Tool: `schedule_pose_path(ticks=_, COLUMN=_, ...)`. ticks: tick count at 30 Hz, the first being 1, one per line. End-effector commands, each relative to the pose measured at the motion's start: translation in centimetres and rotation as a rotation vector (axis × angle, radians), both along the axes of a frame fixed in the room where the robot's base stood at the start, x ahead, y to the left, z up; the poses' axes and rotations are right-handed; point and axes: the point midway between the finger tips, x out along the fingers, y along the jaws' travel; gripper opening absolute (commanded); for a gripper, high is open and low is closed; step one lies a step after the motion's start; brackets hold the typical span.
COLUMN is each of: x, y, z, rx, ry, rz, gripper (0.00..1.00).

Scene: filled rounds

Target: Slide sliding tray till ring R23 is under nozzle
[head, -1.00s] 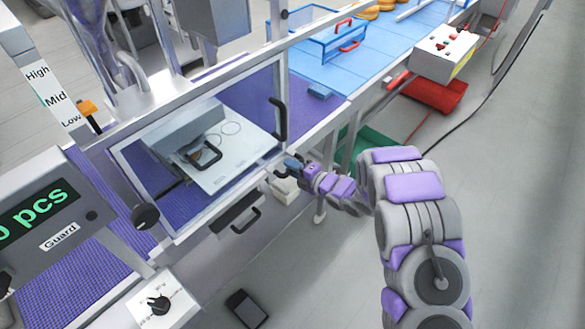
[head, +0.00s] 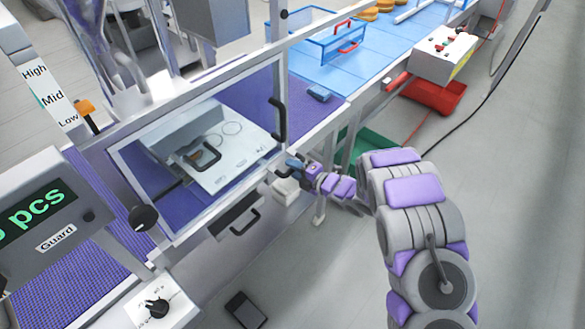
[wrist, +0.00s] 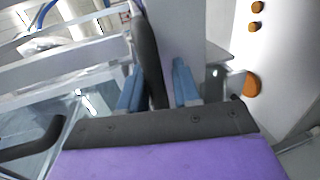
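The white sliding tray (head: 240,152) lies behind the clear guard door (head: 190,222), with a black handle (head: 207,160) on it. Faint ring outlines (head: 232,128) show on the tray; their labels are too small to read, so I cannot tell which is R23. I cannot make out the nozzle. My gripper (head: 292,163) is outside the guard, just below and right of its black upright handle (head: 279,118). In the wrist view, my two blue fingers (wrist: 157,88) are apart, with a black handle (wrist: 149,50) appearing between them, nearer the left finger. Contact is unclear.
A drawer (head: 232,216) with a black handle is below the guard. A counter display (head: 35,212) and a knob box (head: 157,305) stand at left. A blue conveyor (head: 370,50) with a blue-framed gate is behind. A dark flat object (head: 246,309) lies on the floor.

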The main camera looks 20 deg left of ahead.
Motion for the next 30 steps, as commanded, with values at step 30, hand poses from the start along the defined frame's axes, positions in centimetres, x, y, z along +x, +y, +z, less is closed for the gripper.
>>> schedule_pose_path(ticks=30, x=-4.0, y=-10.0, z=2.4, rx=-0.003, ry=-0.002, rz=-0.003, gripper=0.42)
